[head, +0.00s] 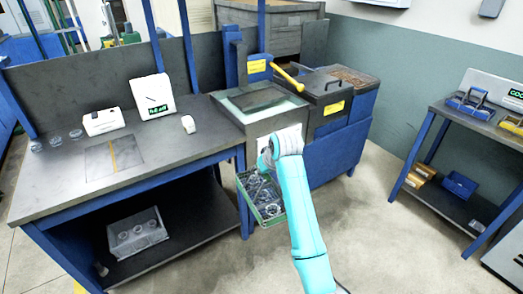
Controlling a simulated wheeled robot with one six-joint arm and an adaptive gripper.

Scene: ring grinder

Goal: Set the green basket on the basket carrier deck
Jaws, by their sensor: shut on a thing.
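The green basket (247,203) hangs in front of the machine beside the workbench, with several small metal rings in it. My gripper (264,163) is at the basket's upper rim, shut on it; my wrist and arm hide the fingers and the basket's right side. The basket is off the floor and looks slightly tilted. I cannot tell for sure which surface is the basket carrier deck; a pale-framed machine top (231,110) with a dark panel lies just behind and above the basket.
A grey workbench (60,190) stands close at left, its right leg near the basket. A shelf cart (445,108) with blue baskets stands at right. The floor between is clear.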

